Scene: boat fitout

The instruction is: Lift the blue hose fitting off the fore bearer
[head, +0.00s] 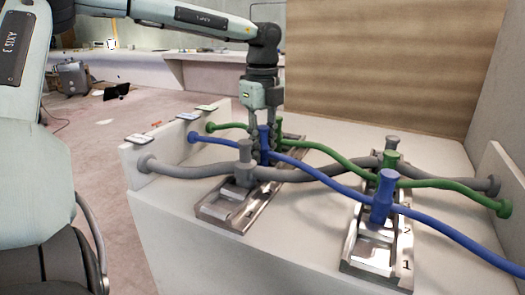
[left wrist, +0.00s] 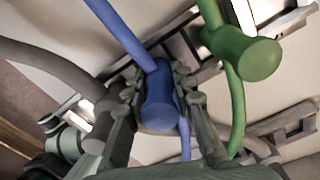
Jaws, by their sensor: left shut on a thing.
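My left gripper (head: 262,152) points down over the left metal bearer (head: 222,212) and is shut on a blue hose fitting (head: 264,135). In the left wrist view the blue fitting (left wrist: 158,108) sits between the two fingers (left wrist: 160,100). The blue hose (head: 310,168) runs through this fitting to a second blue fitting (head: 383,196) on the right bearer (head: 368,250). The fitting's lower end is hidden, so I cannot tell whether it touches the bearer. Which bearer is the fore one is not clear to me. My right gripper is out of view.
A grey fitting (head: 244,160) stands close in front of the gripper, on the grey hose (head: 185,171). A green fitting (left wrist: 247,52) is close beside the fingers in the left wrist view. The white end walls (head: 165,152) hold the hose ends. The front white surface (head: 290,255) is clear.

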